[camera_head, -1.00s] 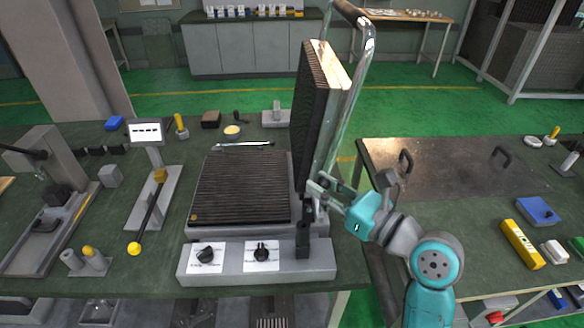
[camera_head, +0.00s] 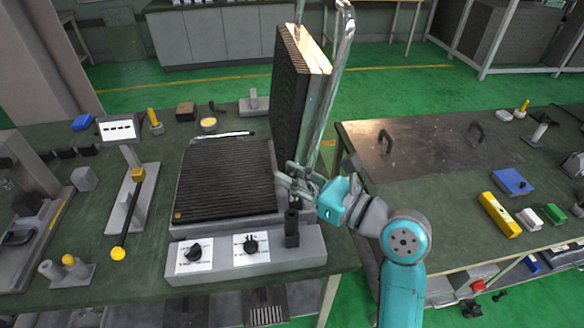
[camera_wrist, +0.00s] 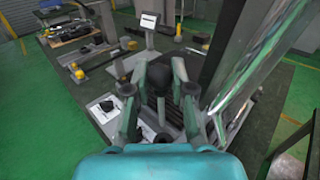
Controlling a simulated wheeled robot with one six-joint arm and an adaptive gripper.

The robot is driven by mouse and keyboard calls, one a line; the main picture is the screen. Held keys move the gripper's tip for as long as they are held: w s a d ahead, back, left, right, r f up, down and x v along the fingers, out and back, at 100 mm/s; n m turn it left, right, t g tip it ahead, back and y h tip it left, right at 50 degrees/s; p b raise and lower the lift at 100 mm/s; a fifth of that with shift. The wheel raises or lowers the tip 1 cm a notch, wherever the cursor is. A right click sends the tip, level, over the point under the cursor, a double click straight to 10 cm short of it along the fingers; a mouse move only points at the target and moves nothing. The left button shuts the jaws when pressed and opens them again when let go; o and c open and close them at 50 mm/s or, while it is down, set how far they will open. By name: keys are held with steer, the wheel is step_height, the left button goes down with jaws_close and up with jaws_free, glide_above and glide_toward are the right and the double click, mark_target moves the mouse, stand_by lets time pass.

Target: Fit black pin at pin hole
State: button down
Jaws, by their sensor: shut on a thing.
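The heating element's base (camera_head: 250,262) stands on the green bench, with two dials on its front and a ribbed lower plate. Its ribbed upper plate (camera_head: 300,90) stands raised. My gripper (camera_head: 292,188) is at the right side of the base, by the hinge area, just above a dark upright post (camera_head: 292,228). In the wrist view my gripper (camera_wrist: 160,95) is shut on a dark rounded piece, seemingly the black pin (camera_wrist: 158,78), between its fingers. The pin's lower end and the pin hole are hidden or too small to make out.
A shiny metal handle bar (camera_head: 335,90) rises right beside my gripper. A second bench with a brown metal plate (camera_head: 430,155) stands to the right, with a gap between. A tool stand with a yellow knob (camera_head: 118,253) is to the left.

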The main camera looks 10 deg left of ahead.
steer(key=shift+f, duration=1.7)
steer(key=shift+f, duration=1.65)
steer(key=shift+r, duration=0.15)
stand_by(0.3)
steer(key=shift+r, duration=1.15)
steer(key=shift+f, duration=1.25)
stand_by(0.8)
steer(key=c, duration=0.9)
jaws_free()
steer(key=shift+f, duration=0.1)
steer(key=shift+d, duration=0.1)
